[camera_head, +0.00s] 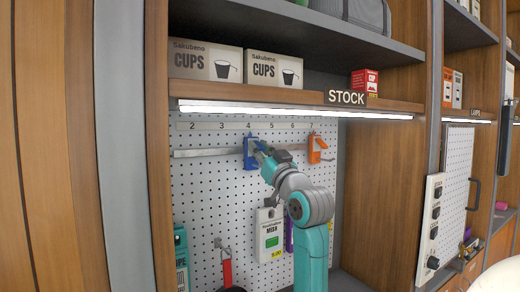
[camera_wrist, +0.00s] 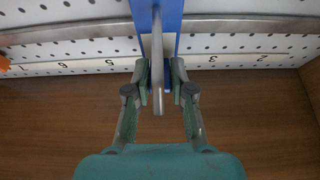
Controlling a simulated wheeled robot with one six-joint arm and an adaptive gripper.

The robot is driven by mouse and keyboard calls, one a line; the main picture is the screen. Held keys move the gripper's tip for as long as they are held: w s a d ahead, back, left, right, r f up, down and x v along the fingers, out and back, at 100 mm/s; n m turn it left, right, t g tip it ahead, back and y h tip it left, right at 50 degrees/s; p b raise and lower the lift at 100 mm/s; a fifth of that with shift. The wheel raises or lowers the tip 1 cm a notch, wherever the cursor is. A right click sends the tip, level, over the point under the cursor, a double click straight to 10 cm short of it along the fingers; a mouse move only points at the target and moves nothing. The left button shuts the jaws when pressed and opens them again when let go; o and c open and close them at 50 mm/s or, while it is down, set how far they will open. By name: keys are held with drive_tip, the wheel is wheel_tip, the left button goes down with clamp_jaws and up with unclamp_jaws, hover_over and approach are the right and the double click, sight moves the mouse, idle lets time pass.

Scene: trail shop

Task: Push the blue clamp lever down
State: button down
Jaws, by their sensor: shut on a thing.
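The blue clamp (camera_head: 250,152) sits on the metal rail (camera_head: 205,152) across the pegboard, below the number strip near 4. In the wrist view its blue body (camera_wrist: 169,22) is at top centre. A grey lever or hook-like bar (camera_wrist: 158,70) stands out from it, between my fingers. My gripper (camera_head: 258,150) is at the clamp in the head view and hides part of it. In the wrist view, my gripper's fingers (camera_wrist: 159,85) are closed in on both sides of the grey bar, gripping it.
An orange clamp (camera_head: 316,148) sits on the same rail to the right. A white boxed item (camera_head: 269,234) hangs below my arm, and a red-handled item (camera_head: 227,270) hangs lower left. The STOCK shelf (camera_head: 290,97) with boxes juts out above.

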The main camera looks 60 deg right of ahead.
drive_tip(key=shift+w+d+f+t+h, duration=0.15)
drive_tip(key=shift+t+h, duration=0.1)
drive_tip(key=shift+t, duration=0.25)
drive_tip(key=shift+w+a+f+t+h, duration=0.15)
drive_tip(key=shift+t+h, duration=0.1)
drive_tip(key=shift+t, duration=0.25)
drive_tip(key=shift+s+d, duration=0.1)
drive_tip(key=shift+h, duration=0.3)
drive_tip(key=c, duration=1)
unclamp_jaws()
drive_tip(key=shift+f, duration=0.1)
drive_tip(key=v, duration=1.2)
drive_tip(key=shift+s, duration=0.1)
